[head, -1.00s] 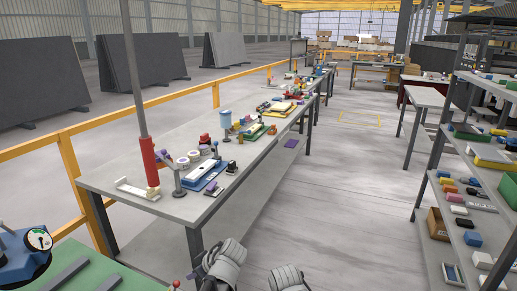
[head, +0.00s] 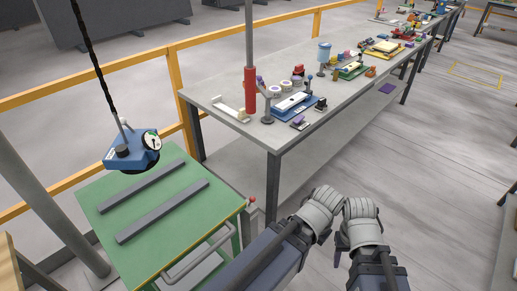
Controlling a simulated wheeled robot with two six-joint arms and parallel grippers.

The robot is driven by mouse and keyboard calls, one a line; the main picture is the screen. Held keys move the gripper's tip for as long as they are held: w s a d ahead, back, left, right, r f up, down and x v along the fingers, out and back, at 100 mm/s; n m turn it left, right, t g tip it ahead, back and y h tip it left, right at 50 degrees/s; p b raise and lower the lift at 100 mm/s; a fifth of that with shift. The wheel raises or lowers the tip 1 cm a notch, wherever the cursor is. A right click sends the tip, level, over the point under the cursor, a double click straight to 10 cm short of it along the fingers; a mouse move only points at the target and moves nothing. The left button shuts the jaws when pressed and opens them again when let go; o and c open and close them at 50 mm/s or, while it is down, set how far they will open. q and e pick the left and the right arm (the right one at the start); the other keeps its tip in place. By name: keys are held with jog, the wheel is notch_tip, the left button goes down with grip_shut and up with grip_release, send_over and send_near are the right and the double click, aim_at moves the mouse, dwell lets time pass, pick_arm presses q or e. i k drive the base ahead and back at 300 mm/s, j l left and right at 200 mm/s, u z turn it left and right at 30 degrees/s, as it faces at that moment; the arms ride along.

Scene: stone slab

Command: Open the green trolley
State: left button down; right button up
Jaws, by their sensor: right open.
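The green trolley (head: 135,247) stands at lower left in the head view, with a flat green top, two dark bars lying on it and a yellow-edged front side. A grey bar handle (head: 196,258) runs along its near right side. A small red knob (head: 251,200) shows by its right corner. My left gripper (head: 322,206) is at bottom centre, right of the trolley and apart from it; its fingers cannot be made out. My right gripper (head: 359,210) is just right of it, open, also away from the trolley. The trolley's lower front is partly hidden by the picture edge and my arm.
A blue lifter with a gauge (head: 133,150) hangs on a dark cable at the trolley's far edge. A long grey workbench (head: 235,92) with several tools stands beyond. A yellow railing (head: 172,87) runs behind. The floor at right (head: 440,150) is clear.

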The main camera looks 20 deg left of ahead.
aim_at(148, 222)
jog(key=i+u, duration=0.15)
jog(key=u, duration=1.7)
jog(key=k+z, duration=0.25)
jog(key=z, duration=0.15)
jog(key=k+l+z, duration=0.1)
jog(key=k+z, duration=0.15)
jog(key=z, duration=0.15)
jog(key=k+l+z, duration=0.2)
jog(key=z, duration=0.15)
